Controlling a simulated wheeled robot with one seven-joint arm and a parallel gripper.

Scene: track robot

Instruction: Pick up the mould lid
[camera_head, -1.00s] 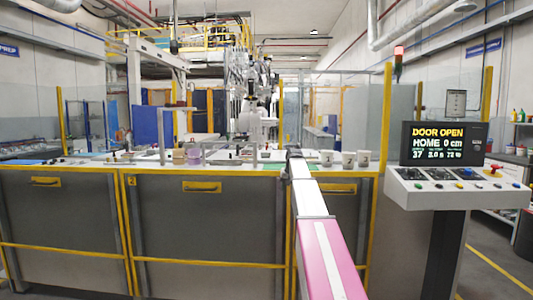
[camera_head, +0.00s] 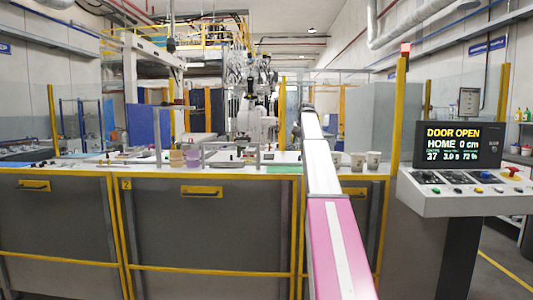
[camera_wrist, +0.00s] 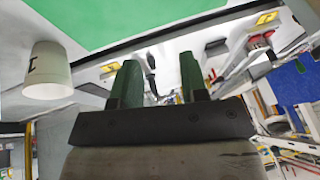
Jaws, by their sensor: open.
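I cannot pick out the mould lid with certainty in either view. In the head view, a tan block (camera_head: 177,157) and a lilac pot (camera_head: 193,158) stand on the long counter (camera_head: 90,168), left of my arm. In the wrist view my gripper (camera_wrist: 158,78) shows two green fingers, apart, with nothing seen between them. In the head view my gripper is too small and hidden at the arm's far end to make out.
A white cup (camera_wrist: 48,72) is left of my fingers in the wrist view, beside a green sheet (camera_wrist: 130,18). Two cups (camera_head: 373,160) stand right of my arm. A yellow post (camera_head: 397,115) and control console (camera_head: 455,180) stand further right; its screen reads "DOOR OPEN".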

